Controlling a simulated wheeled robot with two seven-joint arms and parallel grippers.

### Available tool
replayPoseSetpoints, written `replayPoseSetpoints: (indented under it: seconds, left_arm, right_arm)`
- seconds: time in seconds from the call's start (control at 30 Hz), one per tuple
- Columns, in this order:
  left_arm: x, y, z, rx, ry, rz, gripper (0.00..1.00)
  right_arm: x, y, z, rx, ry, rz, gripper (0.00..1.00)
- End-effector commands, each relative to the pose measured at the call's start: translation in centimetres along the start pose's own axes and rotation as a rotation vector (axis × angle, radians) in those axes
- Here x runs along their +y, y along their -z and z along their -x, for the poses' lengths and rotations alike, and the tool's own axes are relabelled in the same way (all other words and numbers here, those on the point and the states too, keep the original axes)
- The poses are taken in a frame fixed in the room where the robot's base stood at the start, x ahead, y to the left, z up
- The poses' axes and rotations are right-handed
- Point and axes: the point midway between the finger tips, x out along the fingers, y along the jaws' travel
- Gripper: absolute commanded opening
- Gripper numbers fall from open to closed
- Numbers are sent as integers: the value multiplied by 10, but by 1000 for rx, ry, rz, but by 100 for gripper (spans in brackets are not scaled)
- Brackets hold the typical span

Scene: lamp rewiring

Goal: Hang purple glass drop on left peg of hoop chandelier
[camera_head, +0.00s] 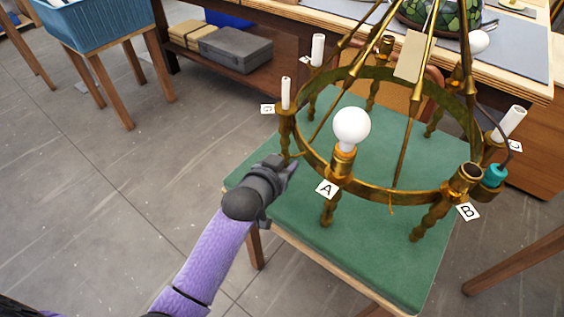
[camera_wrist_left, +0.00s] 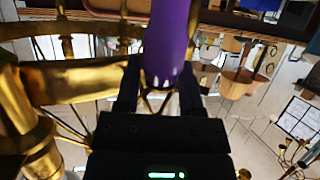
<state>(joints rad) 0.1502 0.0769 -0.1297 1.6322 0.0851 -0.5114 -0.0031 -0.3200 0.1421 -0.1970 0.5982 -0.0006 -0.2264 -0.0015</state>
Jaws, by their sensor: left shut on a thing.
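The brass hoop chandelier (camera_head: 375,190) stands over the green table top, with candle arms around its ring. My left gripper (camera_head: 290,166) is at the hoop's near left side, close to the ring, beside the arm with the bulb. In the left wrist view, my left gripper (camera_wrist_left: 160,90) is shut on the purple glass drop (camera_wrist_left: 168,45), which stands between its fingers. The brass ring (camera_wrist_left: 75,82) is close on the left there. The drop is hidden in the head view. I cannot make out the left peg clearly. My right gripper is not in view.
A white bulb (camera_head: 351,127) sits on the arm tagged A. White candle sleeves (camera_head: 317,50) rise around the hoop. A teal piece (camera_head: 495,176) is near tag B (camera_head: 467,211). The green table top (camera_head: 370,250) is bare at the front. A blue bin (camera_head: 100,30) stands back left.

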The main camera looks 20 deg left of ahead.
Motion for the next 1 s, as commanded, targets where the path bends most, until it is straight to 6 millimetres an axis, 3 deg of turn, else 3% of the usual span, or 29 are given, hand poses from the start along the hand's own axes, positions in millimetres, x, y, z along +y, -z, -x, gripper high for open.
replayPoseSetpoints:
  seconds: [0.37, 1.0]
  left_arm:
    - [1, 0, -1, 0, 0, 0, 0]
    - [21, 10, -24, 3, -1, 1, 0]
  right_arm:
    - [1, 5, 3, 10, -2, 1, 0]
    - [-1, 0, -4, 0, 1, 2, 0]
